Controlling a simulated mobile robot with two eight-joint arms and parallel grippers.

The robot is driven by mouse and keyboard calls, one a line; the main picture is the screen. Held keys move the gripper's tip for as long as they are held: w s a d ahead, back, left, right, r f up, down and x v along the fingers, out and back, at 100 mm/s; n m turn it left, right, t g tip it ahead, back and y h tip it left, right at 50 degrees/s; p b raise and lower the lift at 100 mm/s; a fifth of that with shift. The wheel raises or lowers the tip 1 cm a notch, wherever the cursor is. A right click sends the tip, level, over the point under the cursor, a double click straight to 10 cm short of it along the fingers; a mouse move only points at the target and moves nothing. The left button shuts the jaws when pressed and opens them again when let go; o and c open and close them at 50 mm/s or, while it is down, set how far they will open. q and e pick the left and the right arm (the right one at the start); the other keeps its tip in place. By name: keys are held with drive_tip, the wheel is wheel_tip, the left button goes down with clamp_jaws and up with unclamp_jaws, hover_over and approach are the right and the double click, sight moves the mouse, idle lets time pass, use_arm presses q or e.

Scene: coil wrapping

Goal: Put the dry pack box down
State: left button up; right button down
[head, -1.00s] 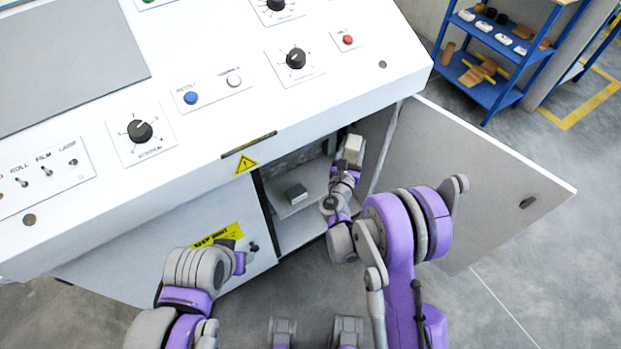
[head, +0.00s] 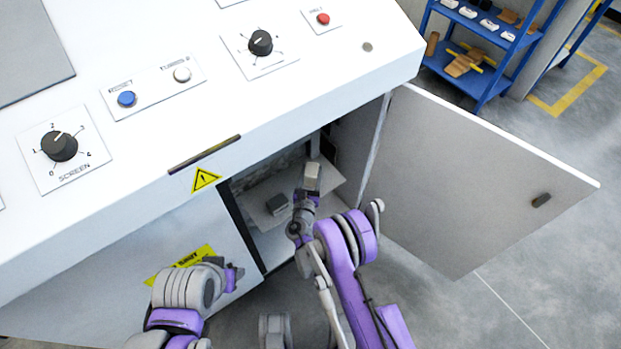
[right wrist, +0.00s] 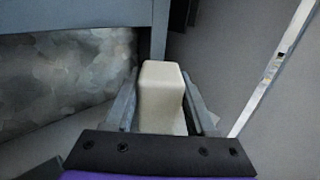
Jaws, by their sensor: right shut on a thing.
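The dry pack box is a pale beige block (head: 312,171). In the right wrist view the box (right wrist: 162,90) sits between both fingers. My right gripper (right wrist: 163,110) is shut on it and holds it inside the open cabinet (head: 258,240); its fingers are small in the head view. I cannot tell whether the box touches the shelf (head: 262,216). My left gripper (head: 232,275) is in front of the closed cabinet door with the yellow label, and its fingers are too unclear to read.
The open cabinet door (head: 470,180) stands to the right. The white control panel (head: 210,110) overhangs the opening. A blue rack (head: 480,85) stands at the back right.

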sight(310, 185)
drive_tip(key=shift+f+b, duration=0.3)
drive_tip(key=shift+f, duration=1.35)
drive_tip(key=shift+f, duration=0.15)
drive_tip(key=shift+c, duration=1.1)
unclamp_jaws()
